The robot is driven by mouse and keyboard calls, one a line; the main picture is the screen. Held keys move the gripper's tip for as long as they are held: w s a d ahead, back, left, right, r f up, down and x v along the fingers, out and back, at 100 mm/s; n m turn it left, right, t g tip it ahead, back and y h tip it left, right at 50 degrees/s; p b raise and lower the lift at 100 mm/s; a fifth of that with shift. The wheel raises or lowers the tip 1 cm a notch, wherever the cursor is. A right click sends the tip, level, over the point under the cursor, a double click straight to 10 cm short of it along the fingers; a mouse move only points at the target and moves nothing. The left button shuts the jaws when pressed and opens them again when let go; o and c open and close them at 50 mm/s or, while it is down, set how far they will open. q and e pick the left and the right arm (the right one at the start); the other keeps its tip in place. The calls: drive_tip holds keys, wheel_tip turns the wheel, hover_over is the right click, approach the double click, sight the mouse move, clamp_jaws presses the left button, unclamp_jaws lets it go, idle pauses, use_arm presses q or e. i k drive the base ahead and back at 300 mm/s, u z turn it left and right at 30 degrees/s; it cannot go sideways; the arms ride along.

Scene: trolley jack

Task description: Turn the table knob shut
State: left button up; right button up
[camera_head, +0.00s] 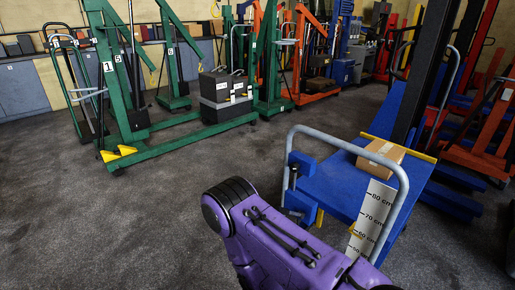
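A blue lift table (328,188) stands right of centre, with a grey tubular handle (345,142) arching over its near side. A small blue block (301,160) with a thin dark upright part (293,176) sits at the table's left edge. I cannot tell whether that part is the knob, or how any knob is turned. A purple arm link of mine with a black rounded end fills the bottom middle, in front of the table's lower side. Neither gripper shows in this view.
A cardboard box (381,152) lies on the table beside a yellow bar (400,146). A white height scale (371,219) stands at its near right. Green (180,140) and red lifts (485,135) line the back and right. Grey floor (110,220) is clear at left.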

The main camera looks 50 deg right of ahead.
sight(295, 166)
drive_tip(key=i, duration=1)
drive_tip(key=z, duration=2)
